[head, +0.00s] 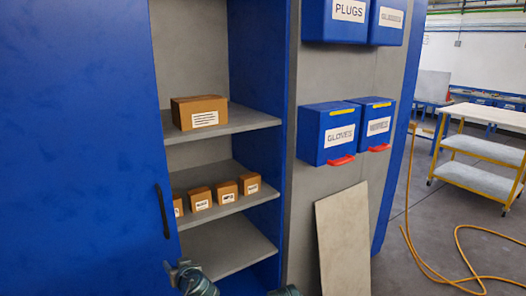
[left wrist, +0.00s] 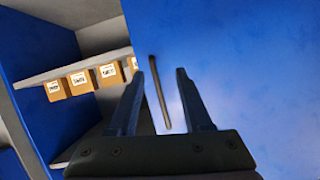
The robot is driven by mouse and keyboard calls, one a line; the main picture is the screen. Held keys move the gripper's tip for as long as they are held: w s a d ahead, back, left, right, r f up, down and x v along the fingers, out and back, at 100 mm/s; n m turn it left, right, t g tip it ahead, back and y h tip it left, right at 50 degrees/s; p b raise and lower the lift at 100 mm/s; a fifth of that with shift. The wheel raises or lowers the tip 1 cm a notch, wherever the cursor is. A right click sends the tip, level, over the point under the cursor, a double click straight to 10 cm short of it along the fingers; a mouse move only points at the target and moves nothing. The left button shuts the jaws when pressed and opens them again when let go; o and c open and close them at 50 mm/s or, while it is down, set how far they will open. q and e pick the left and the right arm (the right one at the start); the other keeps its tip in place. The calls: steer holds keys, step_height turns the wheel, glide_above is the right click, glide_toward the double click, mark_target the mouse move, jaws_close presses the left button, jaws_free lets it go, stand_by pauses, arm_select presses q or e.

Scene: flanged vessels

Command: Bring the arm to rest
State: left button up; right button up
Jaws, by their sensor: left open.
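My left gripper (left wrist: 167,64) is open, with its two dark fingers apart and nothing held between them. In the left wrist view the dark door handle (left wrist: 160,95) shows between the fingers; it looks to lie beyond them, and I see no contact. In the head view part of my left arm (head: 190,278) shows at the bottom edge, below the handle (head: 163,211) of the blue door (head: 85,140). Its fingertips are hard to make out there. The door stands open on the left of the cabinet. My right gripper does not show.
The open cabinet has grey shelves (head: 235,122) holding a large carton (head: 199,112) and several small boxes (head: 226,192). Blue bins (head: 328,135) hang to the right. A yellow hose (head: 413,240) lies on the floor.

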arm_select(q)
steer(key=s+d+f+m+g+h, duration=0.3)
steer(key=s+d+f+m+g, duration=0.1)
steer(key=s+d, duration=0.5)
steer(key=s+d+f+m+g+h, duration=0.4)
steer(key=s+d+f+g, duration=0.3)
steer(key=d, duration=0.5)
steer(key=s+f+m, duration=0.1)
steer(key=s+f, duration=0.1)
steer(key=s, duration=0.1)
steer(key=shift+d, duration=0.25)
steer(key=shift+a, duration=0.1)
